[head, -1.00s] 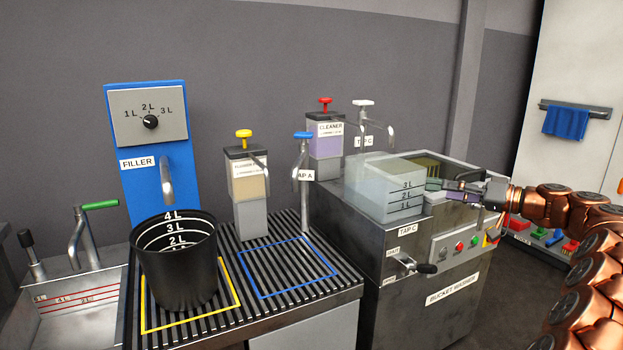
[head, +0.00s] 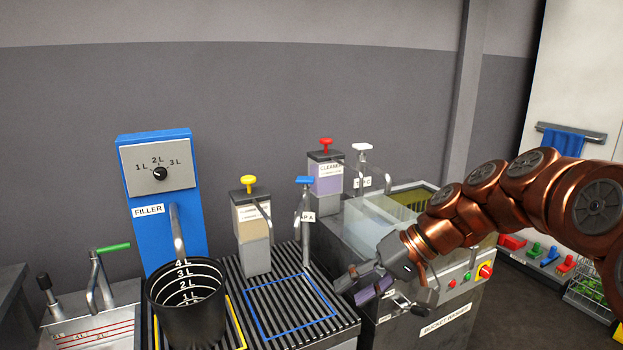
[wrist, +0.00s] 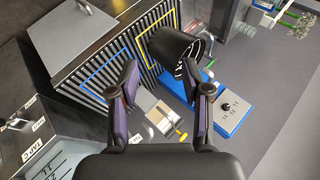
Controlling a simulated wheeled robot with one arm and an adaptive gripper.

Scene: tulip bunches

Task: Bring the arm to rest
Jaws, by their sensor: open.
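My gripper (head: 368,286) is in front of the bucket washer in the head view, at the end of my copper-coloured arm, which reaches in from the right. In the wrist view my gripper (wrist: 164,98) shows two purple-padded fingers spread apart, with nothing between them. Beyond them are the slatted drain rack and the black bucket. The arm is bent and raised above the washer's front. It hides part of the washer's top and control panel.
The black bucket (head: 188,306) stands in the yellow square on the rack. The blue square (head: 290,306) is empty. The bucket washer (head: 440,318) stands close under my arm. The filler (head: 160,200), yellow-topped dispenser (head: 250,228) and blue-handled tap (head: 305,205) stand behind the rack.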

